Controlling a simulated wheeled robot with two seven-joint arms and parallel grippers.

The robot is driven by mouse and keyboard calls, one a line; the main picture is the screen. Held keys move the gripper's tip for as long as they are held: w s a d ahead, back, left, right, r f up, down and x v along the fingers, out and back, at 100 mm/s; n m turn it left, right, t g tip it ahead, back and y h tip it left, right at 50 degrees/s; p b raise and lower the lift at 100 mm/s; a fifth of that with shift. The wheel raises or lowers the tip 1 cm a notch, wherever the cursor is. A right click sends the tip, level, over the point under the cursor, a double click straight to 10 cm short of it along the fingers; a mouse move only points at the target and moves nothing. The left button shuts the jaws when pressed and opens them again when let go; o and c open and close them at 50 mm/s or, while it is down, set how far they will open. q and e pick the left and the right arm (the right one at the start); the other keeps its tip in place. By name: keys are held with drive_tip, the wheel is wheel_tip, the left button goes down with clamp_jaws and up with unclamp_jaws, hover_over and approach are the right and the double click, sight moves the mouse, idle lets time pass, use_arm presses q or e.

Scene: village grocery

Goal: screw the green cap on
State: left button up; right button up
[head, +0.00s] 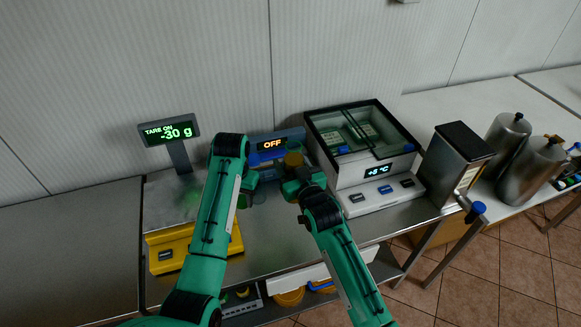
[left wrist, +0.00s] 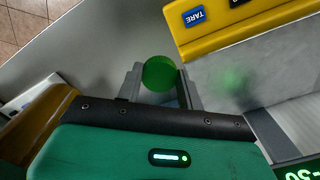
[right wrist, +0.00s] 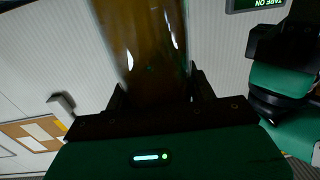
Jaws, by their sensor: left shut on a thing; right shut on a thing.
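The green cap (left wrist: 159,73) shows in the left wrist view between the two fingers of my left gripper (left wrist: 160,88), which is shut on it. In the head view my left gripper (head: 250,184) is beside the scale, and the cap is hard to make out there. My right gripper (right wrist: 158,95) is shut on an amber-brown glass jar (right wrist: 143,45). The jar (head: 293,160) also shows in the head view, partly hidden by my right gripper (head: 292,178). Cap and jar are apart, with the cap to the left. The jar's mouth is not clear in these views.
A yellow scale (head: 167,251) with a metal plate and a display (head: 168,130) reading -30 g stands left. A blue unit (head: 268,146) reading OFF is behind the jar. A cooler box (head: 376,185) stands right, close to my right arm. Bare counter (head: 85,235) lies far left.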

drive_tip(key=shift+w+r, duration=0.1)
drive_tip(key=o, duration=0.5)
drive_tip(key=c, duration=0.7)
use_arm(q)
drive_tip(key=shift+w+a, duration=0.1)
